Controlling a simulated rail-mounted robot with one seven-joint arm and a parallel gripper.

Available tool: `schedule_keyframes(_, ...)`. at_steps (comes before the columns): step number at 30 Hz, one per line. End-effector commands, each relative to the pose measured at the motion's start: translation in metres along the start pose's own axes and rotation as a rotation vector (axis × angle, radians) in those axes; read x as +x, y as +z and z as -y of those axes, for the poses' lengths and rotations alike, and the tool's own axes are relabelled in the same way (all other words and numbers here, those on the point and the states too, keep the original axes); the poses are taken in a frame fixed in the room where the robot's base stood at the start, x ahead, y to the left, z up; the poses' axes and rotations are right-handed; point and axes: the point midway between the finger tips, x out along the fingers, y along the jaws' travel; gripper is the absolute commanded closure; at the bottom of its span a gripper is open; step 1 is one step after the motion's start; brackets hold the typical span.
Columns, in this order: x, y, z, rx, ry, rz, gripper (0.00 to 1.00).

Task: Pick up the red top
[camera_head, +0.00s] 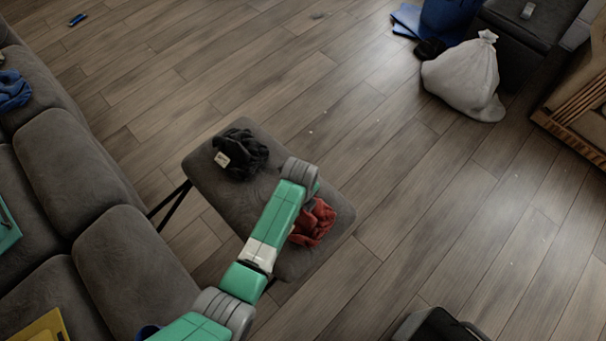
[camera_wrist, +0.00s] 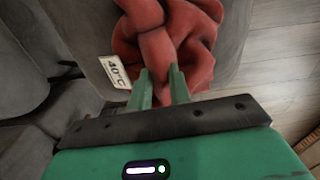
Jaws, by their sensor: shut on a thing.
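The red top (camera_head: 315,223) is a crumpled piece of cloth on the right part of a grey padded stool (camera_head: 335,197). My arm hides part of it in the head view. In the wrist view the red top (camera_wrist: 190,35) fills the upper middle, with a white tag reading "40°C" (camera_wrist: 115,71) beside it. My gripper (camera_wrist: 160,78) has its two green fingers shut on a fold of the red top. The head view does not show the fingers. I cannot tell whether the cloth is lifted off the stool.
A black crumpled garment (camera_head: 240,153) with a white tag lies on the stool's far left part. A grey sofa (camera_head: 85,170) stands close on the left. A white sack (camera_head: 463,80) is at the back right. The wooden floor (camera_head: 430,190) right of the stool is mostly clear.

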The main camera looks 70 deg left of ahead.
Motion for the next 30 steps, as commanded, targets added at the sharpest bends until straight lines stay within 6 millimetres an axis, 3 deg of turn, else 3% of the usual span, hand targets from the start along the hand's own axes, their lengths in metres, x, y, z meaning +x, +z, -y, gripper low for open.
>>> schedule_keyframes(8, -0.006, 0.0, 0.0, 0.0, 0.0, 0.0, 1.0)
schedule_keyframes(16, -0.044, 0.0, 0.001, 0.001, -0.001, 0.0, 1.0)
schedule_keyframes(30, -0.052, -0.008, -0.122, 0.0, 0.002, 0.0, 1.0)
